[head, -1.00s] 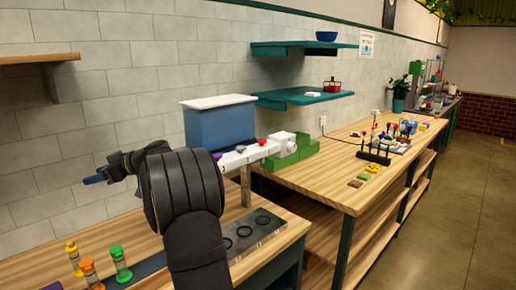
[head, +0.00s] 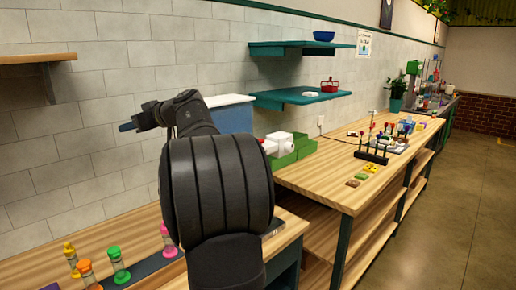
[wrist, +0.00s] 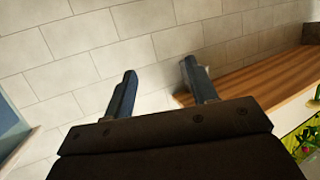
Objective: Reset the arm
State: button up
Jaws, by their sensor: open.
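My gripper (wrist: 158,90) is open and empty in the wrist view, its two dark fingers apart with grey wall tiles behind them. In the head view my gripper (head: 128,126) points left, held high in front of the tiled wall, above the wooden bench (head: 130,222). It touches nothing that I can see. My own arm fills the middle of the head view and hides most of a blue bin (head: 233,117) and the bench behind it.
Several bottles with coloured caps, such as a green one (head: 119,265), stand at the front left. Green boxes (head: 288,152) sit right of my arm. A wooden shelf (head: 35,58) and teal shelves (head: 300,97) are on the wall. The air around the gripper is clear.

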jog(key=d+r+m+t+h, duration=0.1)
jog(key=d+r+m+t, duration=0.1)
jog(key=d+r, duration=0.2)
jog(key=d+r+m+t+h, duration=0.2)
jog(key=d+r, duration=0.3)
jog(key=d, duration=0.6)
jog(key=shift+s+d+r+m+t, duration=0.15)
jog(key=shift+s+d+m+t, duration=0.1)
jog(key=shift+s+m+t, duration=0.25)
jog(key=shift+w, duration=0.1)
